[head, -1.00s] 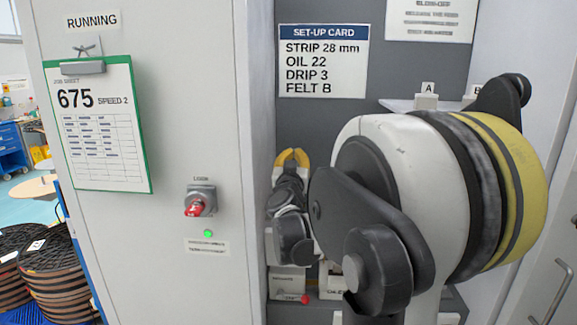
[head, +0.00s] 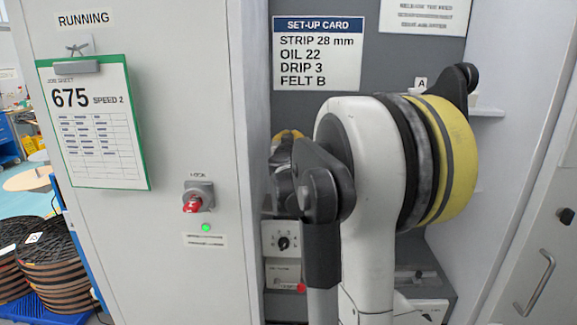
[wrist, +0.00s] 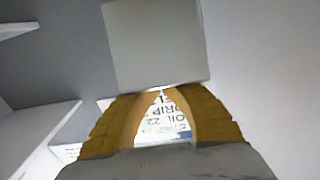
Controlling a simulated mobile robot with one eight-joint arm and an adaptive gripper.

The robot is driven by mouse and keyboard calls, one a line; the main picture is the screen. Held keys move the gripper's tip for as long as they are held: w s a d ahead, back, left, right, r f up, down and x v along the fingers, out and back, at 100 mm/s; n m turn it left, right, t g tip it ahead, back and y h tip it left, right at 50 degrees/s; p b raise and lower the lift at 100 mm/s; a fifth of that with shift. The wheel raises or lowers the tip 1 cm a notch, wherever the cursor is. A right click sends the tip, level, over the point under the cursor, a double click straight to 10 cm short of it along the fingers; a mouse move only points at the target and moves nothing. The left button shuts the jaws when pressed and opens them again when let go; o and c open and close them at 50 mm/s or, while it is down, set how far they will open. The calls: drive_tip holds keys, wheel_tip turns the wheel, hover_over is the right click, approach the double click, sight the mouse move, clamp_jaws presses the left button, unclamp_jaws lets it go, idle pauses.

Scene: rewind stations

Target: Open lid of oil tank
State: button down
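My gripper (wrist: 162,95) shows in the wrist view with its two yellow fingers bowed inward and their tips together or nearly so, with nothing seen between the tips. A plain pale grey box-like block (wrist: 157,42) lies just beyond the tips; I cannot tell whether it is the oil tank or its lid, or whether the tips touch it. In the head view only a bit of the yellow fingers (head: 287,135) shows behind my arm. No oil tank or lid can be made out for sure in the head view; my arm hides much of the bay.
The set-up card (head: 319,53) reads OIL 22 on the bay's back wall. A dial panel (head: 283,242) stands low beside my arm. The cabinet front (head: 160,120) at left carries a job sheet (head: 92,122) and a red lock switch (head: 197,197). A white shelf (wrist: 40,140) juts out.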

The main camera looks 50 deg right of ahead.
drive_tip(key=shift+w+d, duration=0.3)
drive_tip(key=shift+d, duration=0.2)
drive_tip(key=shift+f, duration=0.15)
idle(0.5)
